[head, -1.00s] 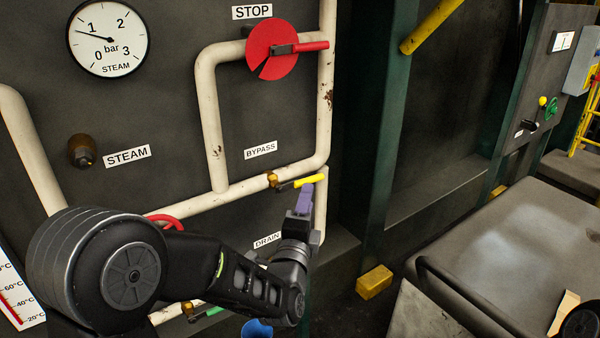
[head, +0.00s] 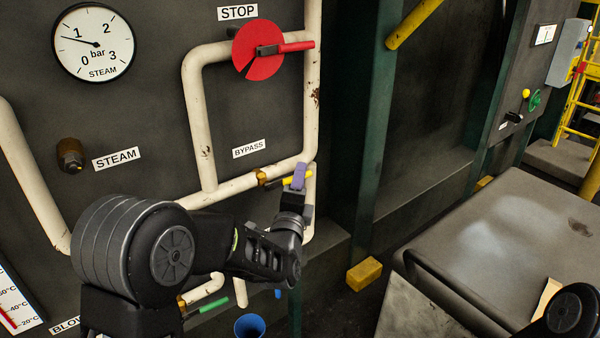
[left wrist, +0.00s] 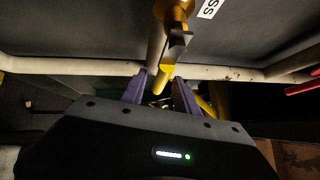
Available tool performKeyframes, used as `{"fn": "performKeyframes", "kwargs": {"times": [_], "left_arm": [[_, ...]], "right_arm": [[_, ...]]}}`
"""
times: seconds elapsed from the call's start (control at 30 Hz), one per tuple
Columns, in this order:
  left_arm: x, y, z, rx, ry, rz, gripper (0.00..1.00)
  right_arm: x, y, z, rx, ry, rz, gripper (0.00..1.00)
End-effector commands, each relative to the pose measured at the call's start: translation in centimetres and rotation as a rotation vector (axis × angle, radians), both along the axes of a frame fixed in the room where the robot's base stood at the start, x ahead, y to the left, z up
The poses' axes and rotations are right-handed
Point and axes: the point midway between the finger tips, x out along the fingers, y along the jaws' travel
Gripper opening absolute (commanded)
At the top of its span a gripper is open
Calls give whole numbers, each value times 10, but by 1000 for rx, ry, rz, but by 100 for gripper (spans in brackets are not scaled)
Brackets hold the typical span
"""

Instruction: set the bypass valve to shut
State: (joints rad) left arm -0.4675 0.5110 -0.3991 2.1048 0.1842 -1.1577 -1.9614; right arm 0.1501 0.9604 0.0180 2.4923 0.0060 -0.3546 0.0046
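The bypass valve has a brass body (head: 262,177) on the pale pipe below the BYPASS label (head: 249,148). Its yellow lever (head: 310,175) points right, roughly along the pipe in the head view. My left gripper (head: 298,177) has purple fingers and is at the lever's outer part, hiding some of it. In the left wrist view the yellow lever (left wrist: 163,76) reaches between the two fingers, with a visible gap on each side, so my left gripper (left wrist: 160,92) is open around its end. My right gripper is not in view.
A red disc with a red handle (head: 298,46) is above, under the STOP label. A green lever (head: 214,305) and a blue cup (head: 249,326) are below. A yellow block (head: 364,274) lies on the floor. A grey table (head: 480,240) stands at right.

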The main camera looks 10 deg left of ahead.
Motion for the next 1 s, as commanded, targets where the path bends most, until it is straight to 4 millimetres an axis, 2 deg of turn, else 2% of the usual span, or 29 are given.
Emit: {"fn": "performKeyframes", "kwargs": {"times": [0.13, 0.4, 0.87, 1.0], "left_arm": [[12, 1, 2, 1, 2, 0, 36], [13, 1, 2, -1, 1, -1, 36], [13, 1, 2, -1, 1, -1, 0], [13, 1, 2, -1, 1, 0, 0]], "right_arm": [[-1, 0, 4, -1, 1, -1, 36], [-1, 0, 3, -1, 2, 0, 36], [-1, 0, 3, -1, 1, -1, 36], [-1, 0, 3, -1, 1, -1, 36]]}}
